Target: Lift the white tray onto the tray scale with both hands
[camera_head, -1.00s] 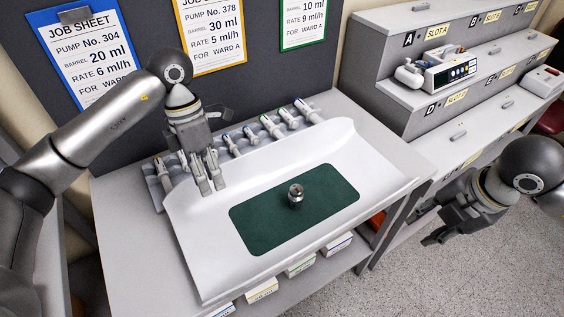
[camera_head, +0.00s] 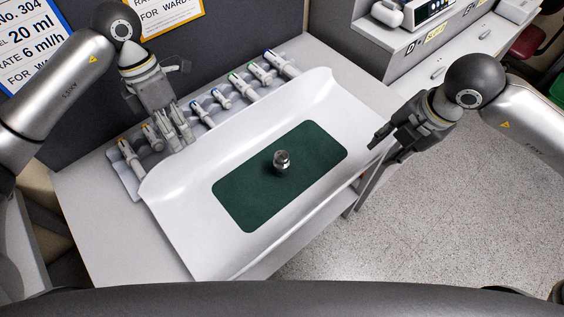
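The white tray (camera_head: 185,220) is wide and shallow with raised curved ends, and it sits on a grey table. A dark green mat (camera_head: 240,205) lies in it, with a small metal weight (camera_head: 282,161) standing on the mat. My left gripper (camera_head: 182,143) is at the tray's back left rim, fingers pointing down and slightly apart; contact with the rim cannot be told. My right gripper (camera_head: 384,150) is just off the tray's right end, fingers parted and empty, pointing toward it. I cannot make out a separate tray scale in this view.
A rack of several syringes (camera_head: 230,90) runs behind the tray, close to my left gripper. A dark panel with job sheets (camera_head: 25,35) stands behind. A stepped grey shelf (camera_head: 440,60) with a pump is at the back right. Speckled floor (camera_head: 410,225) lies open on the right.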

